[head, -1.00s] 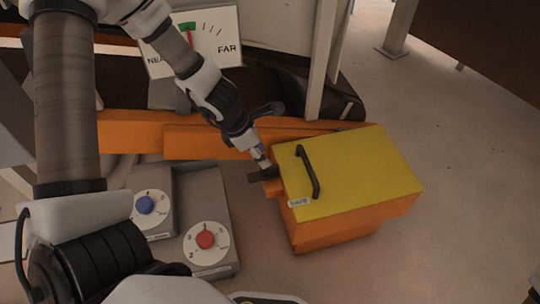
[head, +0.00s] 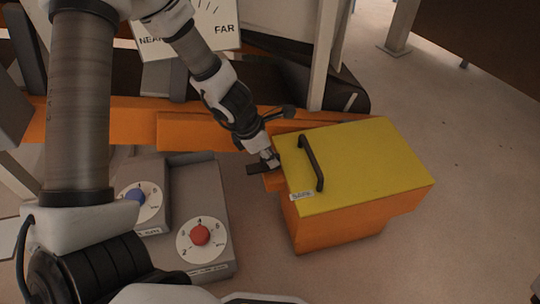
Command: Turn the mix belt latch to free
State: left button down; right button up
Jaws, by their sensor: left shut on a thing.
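The latch (head: 259,169) is a short dark bar at the near left side of a yellow-lidded orange box (head: 375,165). It points left, away from the box. My left gripper (head: 271,161) reaches down from the upper left and is shut on the latch beside the box's left edge. The fingers hide part of the latch and its pivot. My right gripper is not in view.
The lid carries a black handle (head: 311,162) close to the left gripper. Orange beams (head: 185,132) run behind. Floor at right is clear.

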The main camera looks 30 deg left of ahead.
pick_arm(q)
jog(key=shift+r+m+p, duration=0.2)
jog(key=shift+m+p, duration=0.1)
jog(key=shift+p, duration=0.45)
jog(key=m+g+p, duration=0.2)
jog(key=m+p, duration=0.3)
jog(key=p, duration=0.2)
jog(key=m+g+h+p, duration=0.1)
jog(key=m+p, duration=0.3)
jog(key=p, duration=0.3)
jog(key=shift+w+m+g+p, duration=0.1)
jog(key=shift+m+g+p, duration=0.3)
jog(key=m+g+p, duration=0.1)
jog(key=m+p, duration=0.1)
jog(key=m, duration=0.1)
jog(key=shift+m+p, duration=0.3)
jog(key=shift+w+f+m+g+y+p, duration=0.15)
jog(key=shift+m+g+p, duration=0.25)
jog(key=shift+m, duration=0.6)
jog(key=shift+f+m+g+y+p, duration=0.15)
jog(key=shift+m+g+p, duration=0.2)
jog(key=shift+m, duration=0.65)
jog(key=shift+r, duration=0.1)
jog(key=c, duration=1.2)
grip_release()
jog(key=shift+o, duration=0.2)
